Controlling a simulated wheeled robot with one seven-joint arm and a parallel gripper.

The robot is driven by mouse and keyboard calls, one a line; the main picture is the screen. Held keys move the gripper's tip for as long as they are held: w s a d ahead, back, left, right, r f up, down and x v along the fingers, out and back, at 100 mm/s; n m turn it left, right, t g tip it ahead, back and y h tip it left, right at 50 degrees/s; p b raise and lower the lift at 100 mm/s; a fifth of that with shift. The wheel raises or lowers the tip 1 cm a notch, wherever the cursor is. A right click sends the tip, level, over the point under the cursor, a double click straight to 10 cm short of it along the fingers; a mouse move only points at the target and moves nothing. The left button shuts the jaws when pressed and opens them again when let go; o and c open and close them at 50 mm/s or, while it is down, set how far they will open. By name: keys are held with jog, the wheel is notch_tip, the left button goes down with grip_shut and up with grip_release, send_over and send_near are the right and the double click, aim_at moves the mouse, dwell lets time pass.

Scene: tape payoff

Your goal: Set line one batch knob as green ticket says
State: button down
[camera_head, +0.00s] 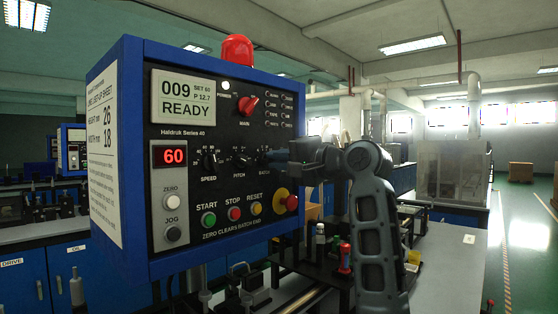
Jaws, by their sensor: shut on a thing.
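The blue-framed control box (145,262) has a black panel with SPEED (210,160), PITCH (241,161) and a third knob (265,156) in one row. My gripper (280,155) reaches in from the right and is shut on this batch knob. The jaws hide most of its dial and pointer, so its setting cannot be read. The screen (184,98) reads 009, SET 60, P 12.7, READY. The red display (174,156) reads 60. No green ticket is in view.
A white sheet (104,155) on the box's left side shows 26 and 18. START (209,220), STOP (234,214), RESET (256,208) and a red emergency button (291,203) sit just below the gripper. A red MAIN switch (248,105) is above. A cluttered bench lies below.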

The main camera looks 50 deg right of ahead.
jog(key=shift+a+r+n+b, duration=0.1)
jog(key=shift+n+b, duration=0.25)
jog(key=shift+n, duration=2.5)
jog(key=shift+a+n+b, duration=0.1)
jog(key=shift+n+b, duration=0.2)
jog(key=shift+n, duration=2.55)
jog(key=c, duration=1.2)
grip_release()
jog(key=shift+o, duration=0.2)
jog(key=s+b, duration=0.1)
jog(key=s, duration=0.7)
jog(key=shift+d, duration=0.15)
jog(key=shift+w, duration=0.1)
